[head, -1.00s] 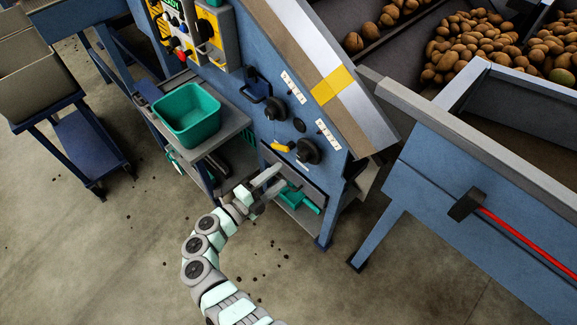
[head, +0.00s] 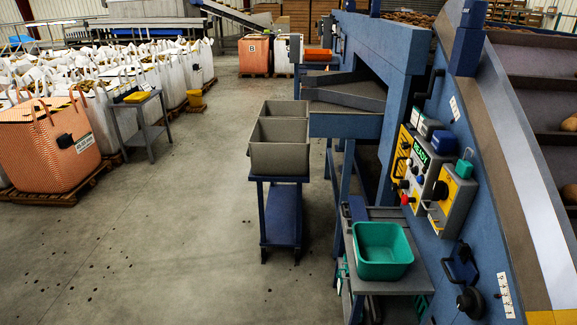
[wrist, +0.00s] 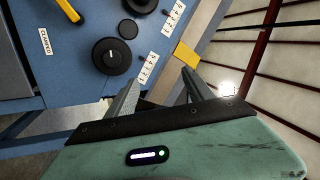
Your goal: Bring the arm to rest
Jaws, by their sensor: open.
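My gripper (wrist: 160,90) shows in the wrist view with its two grey fingers apart and nothing between them. It is in front of the blue machine side panel (wrist: 75,95), close to a black round knob (wrist: 112,57) with a white scale label beside it. I cannot tell whether a finger touches the panel. My arm and gripper are out of the head view.
A green tub (head: 383,250) stands on a side table below the control boxes (head: 430,170). A grey bin trolley (head: 280,150) stands left of it. White bulk bags (head: 115,100) fill the far left.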

